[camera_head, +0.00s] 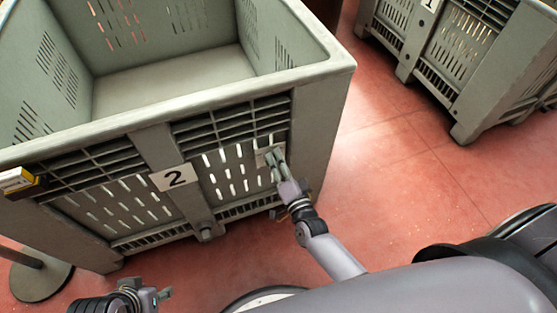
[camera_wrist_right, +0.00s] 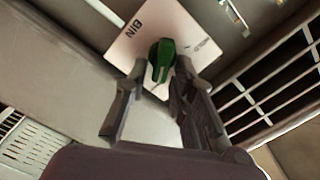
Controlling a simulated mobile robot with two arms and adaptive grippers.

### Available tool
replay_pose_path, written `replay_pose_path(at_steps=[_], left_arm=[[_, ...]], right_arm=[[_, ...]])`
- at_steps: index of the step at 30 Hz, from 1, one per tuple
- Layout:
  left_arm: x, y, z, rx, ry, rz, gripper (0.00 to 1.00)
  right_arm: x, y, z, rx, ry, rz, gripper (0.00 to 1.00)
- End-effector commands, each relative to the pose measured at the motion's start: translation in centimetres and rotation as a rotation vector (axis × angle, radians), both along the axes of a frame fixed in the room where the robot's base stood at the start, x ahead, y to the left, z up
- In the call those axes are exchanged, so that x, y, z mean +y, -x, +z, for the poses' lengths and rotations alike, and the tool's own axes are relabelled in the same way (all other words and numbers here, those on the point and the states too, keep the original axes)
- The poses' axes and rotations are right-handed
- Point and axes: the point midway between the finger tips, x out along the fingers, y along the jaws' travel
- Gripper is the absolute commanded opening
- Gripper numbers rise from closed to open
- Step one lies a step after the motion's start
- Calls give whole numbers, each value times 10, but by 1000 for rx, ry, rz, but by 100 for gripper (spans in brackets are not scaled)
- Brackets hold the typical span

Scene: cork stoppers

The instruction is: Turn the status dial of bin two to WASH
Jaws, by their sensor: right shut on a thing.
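Bin two is the grey-green open crate (camera_head: 320,135) with a "2" label (camera_head: 174,177) on its front. A pale plate (camera_head: 262,158) sits on that front, right of the label. In the right wrist view the plate (camera_wrist_right: 135,40) reads "BIN" on one side, with small unclear lettering on the other. The status dial (camera_wrist_right: 160,58) is a green knob with a pale pointer mark. My right gripper (camera_wrist_right: 160,75) has one finger on each side of the dial and is shut on it; in the head view the gripper (camera_head: 274,160) hides the dial. My left gripper (camera_head: 155,296) is low at the left, its fingers unclear.
Bin two looks empty inside. Another crate, labelled "1" (camera_head: 429,4), stands at the upper right. A yellow and white object (camera_head: 17,181) is at bin two's left rim. A dark round base (camera_head: 40,280) stands at lower left. Red floor (camera_head: 400,170) is clear between the crates.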

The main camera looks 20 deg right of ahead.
Motion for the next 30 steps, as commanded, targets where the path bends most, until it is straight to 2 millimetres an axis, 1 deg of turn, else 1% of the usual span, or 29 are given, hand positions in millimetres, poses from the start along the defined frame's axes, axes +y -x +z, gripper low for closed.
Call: replay_pose_path(at_steps=[1, 11, 12, 16, 25, 28, 30], left_arm=[[0, 0, 0, 0, 0, 0, 40], [0, 0, 0, 0, 0, 0, 40], [0, 0, 0, 0, 0, 0, 40], [0, 0, 0, 0, 0, 0, 40], [0, 0, 0, 0, 1, 1, 40], [0, 0, 0, 0, 1, 1, 40], [0, 0, 0, 0, 1, 1, 40]], right_arm=[[-3, 0, -2, 2, -2, -5, 0], [-3, 1, -2, 4, -4, -4, 0], [-3, 1, -2, 4, -4, -4, 24], [-2, 1, -2, 4, -4, -3, 32], [-1, 2, -1, 3, -4, -1, 32], [-1, 10, -2, 4, -4, -1, 32], [-2, 21, -2, 5, -4, -1, 32]])
